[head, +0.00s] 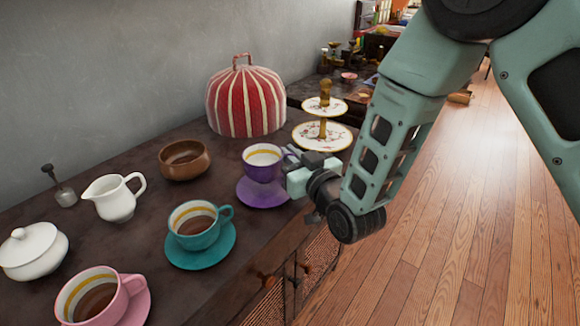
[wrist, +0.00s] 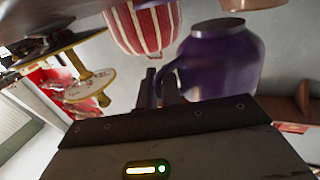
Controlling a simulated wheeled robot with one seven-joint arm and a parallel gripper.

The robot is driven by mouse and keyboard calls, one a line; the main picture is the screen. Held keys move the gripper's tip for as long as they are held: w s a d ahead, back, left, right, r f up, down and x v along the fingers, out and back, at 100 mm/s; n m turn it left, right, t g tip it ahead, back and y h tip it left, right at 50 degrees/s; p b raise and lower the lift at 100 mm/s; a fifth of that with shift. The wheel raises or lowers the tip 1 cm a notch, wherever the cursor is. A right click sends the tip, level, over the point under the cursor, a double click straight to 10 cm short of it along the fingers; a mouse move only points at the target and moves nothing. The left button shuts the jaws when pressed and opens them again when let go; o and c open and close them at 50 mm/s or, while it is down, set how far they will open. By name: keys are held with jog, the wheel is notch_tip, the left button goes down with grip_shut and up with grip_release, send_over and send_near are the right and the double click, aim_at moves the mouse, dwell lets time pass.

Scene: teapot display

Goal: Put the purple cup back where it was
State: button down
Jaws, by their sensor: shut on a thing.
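The purple cup (head: 262,164) is upright and looks raised slightly above its purple saucer (head: 262,198), which lies on the dark sideboard near its front edge. My gripper (head: 290,156) reaches in from the right and is shut on the cup's handle. In the wrist view, the cup (wrist: 222,65) appears upside down, with its handle at the fingers (wrist: 160,88). The saucer does not show in the wrist view. In the head view the gripper hides the cup's handle.
A teal cup (head: 195,228) on its saucer and a pink cup (head: 92,297) stand nearer on the sideboard. A wooden bowl (head: 184,160), white creamer (head: 113,198), striped tea cosy (head: 246,103) and tiered cake stand (head: 324,134) are around. The wooden floor lies right.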

jog(key=shift+f, duration=1.35)
jog(key=shift+f, duration=0.15)
jog(key=shift+f+b, duration=0.1)
jog(key=shift+b, duration=0.3)
jog(key=c, duration=1.6)
grip_release()
jog(key=shift+r, duration=0.2)
